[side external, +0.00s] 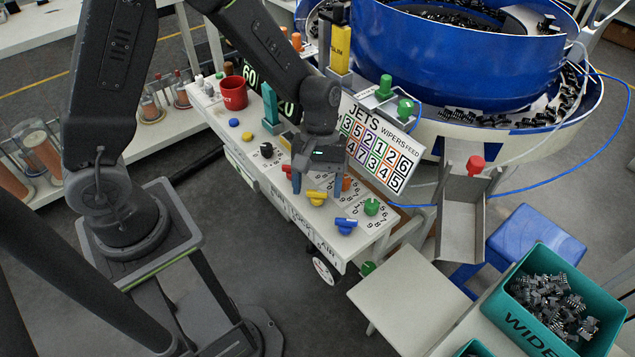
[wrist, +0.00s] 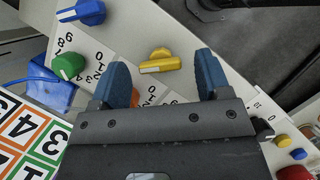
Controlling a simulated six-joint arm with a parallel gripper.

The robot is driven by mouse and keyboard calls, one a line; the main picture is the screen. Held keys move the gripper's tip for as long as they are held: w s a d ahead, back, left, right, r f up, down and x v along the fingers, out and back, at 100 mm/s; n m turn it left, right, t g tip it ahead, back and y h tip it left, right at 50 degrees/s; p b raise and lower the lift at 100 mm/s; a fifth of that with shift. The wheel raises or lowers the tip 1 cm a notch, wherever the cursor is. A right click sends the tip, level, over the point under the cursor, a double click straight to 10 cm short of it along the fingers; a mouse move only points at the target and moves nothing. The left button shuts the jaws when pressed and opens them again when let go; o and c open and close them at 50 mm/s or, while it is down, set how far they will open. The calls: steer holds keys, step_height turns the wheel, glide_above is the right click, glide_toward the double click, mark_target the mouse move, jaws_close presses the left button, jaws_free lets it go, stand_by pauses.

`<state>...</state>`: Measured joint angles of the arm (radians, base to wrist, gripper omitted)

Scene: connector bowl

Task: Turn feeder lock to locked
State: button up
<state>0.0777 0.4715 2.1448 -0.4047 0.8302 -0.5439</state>
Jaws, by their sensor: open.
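The panel (side external: 262,190) has front-edge lettering that seems to read RUN, LOCK and AIR. A yellow knob (side external: 317,197) sits near the LOCK lettering, so it looks like the feeder lock. In the wrist view the yellow knob (wrist: 160,61) has its bar lying roughly across the picture, with a number scale beside it. My gripper (side external: 317,184) is just above the panel by this knob. In the wrist view my gripper (wrist: 163,68) has its blue fingers apart, one to each side of the knob, with no visible contact. The locked mark is not readable.
A blue knob (side external: 346,226) and a green knob (side external: 371,206) stand close to the yellow one. An orange knob (side external: 346,184) is partly hidden by my gripper. A number board (side external: 380,148) rises behind, and a black knob (side external: 267,150) is further left.

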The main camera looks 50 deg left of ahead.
steer(key=c, duration=0.9)
steer(key=shift+m, duration=0.3)
steer(key=m, duration=0.2)
steer(key=m+g+y, duration=0.1)
steer(key=m, duration=0.1)
steer(key=shift+d+y, duration=0.15)
steer(key=shift+y, duration=0.15)
steer(key=m+y, duration=0.1)
steer(key=m, duration=0.4)
steer(key=shift+d+y, duration=0.15)
steer(key=shift+y, duration=0.25)
steer(key=m+y, duration=0.1)
steer(key=m, duration=0.3)
steer(key=shift+d+y, duration=0.1)
steer(key=shift+y, duration=0.3)
steer(key=shift+d+m+t+y, duration=0.1)
steer(key=shift+m+t+y, duration=0.4)
steer(key=shift+m, duration=1.6)
